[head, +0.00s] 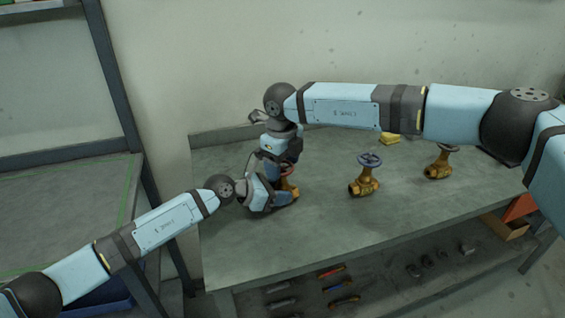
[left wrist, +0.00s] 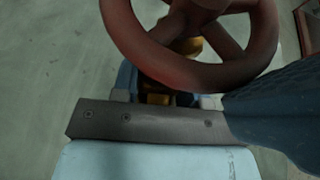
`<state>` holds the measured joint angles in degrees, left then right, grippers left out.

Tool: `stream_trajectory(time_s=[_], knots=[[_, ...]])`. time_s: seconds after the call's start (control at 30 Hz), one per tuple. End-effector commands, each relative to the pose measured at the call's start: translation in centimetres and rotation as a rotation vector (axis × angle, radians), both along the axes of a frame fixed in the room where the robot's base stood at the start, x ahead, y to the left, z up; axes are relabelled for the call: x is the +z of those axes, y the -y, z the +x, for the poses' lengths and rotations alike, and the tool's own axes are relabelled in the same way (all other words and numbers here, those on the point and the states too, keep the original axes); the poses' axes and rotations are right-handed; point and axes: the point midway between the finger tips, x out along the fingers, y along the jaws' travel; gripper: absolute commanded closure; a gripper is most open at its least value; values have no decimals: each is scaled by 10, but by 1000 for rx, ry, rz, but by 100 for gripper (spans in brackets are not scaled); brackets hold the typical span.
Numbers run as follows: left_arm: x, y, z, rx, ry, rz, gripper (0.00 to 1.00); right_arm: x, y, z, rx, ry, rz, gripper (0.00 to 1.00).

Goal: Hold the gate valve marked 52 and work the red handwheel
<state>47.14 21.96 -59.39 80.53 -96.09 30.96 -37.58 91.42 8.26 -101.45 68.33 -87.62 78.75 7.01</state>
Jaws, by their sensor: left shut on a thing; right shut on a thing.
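The brass gate valve (head: 289,187) with the red handwheel (head: 286,170) stands on the workbench, mostly hidden by my two grippers. My left gripper (head: 284,196) comes in low from the left and is shut on the valve body. My right gripper (head: 288,163) points down from above and is shut on the handwheel. In the left wrist view the red handwheel (left wrist: 190,73) fills the top, with a bit of the brass body (left wrist: 158,98) below it between the left fingers. The number 52 cannot be read.
On the grey workbench (head: 330,230), a brass valve with a dark blue wheel (head: 366,178) stands to the right, and another brass valve (head: 440,163) is farther right. A yellow block (head: 390,139) lies at the back. The bench's front is clear. Tools (head: 340,300) lie on the shelf below.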

Motion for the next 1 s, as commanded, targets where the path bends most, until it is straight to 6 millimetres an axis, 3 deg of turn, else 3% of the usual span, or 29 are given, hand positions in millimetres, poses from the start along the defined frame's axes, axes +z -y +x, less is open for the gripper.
stream_trajectory(time_s=[0.37, 0.4, 0.5, 0.83, 1.0], knots=[[0, 0, 0, 0, 0, 1, 100, 1, -2, -1, -2, 0, 3, 56], [0, 0, 0, 0, 0, 1, 100, 1, -2, -1, -2, 0, 3, 28], [0, 0, 0, 0, 0, 1, 100, 1, -1, -1, -2, 0, 2, 6], [0, 0, 0, 0, 0, 0, 100, 3, 0, 0, -3, 1, 1, 6], [0, 0, 0, 0, 0, 0, 100, 26, 0, -1, -3, 2, 1, 6]])
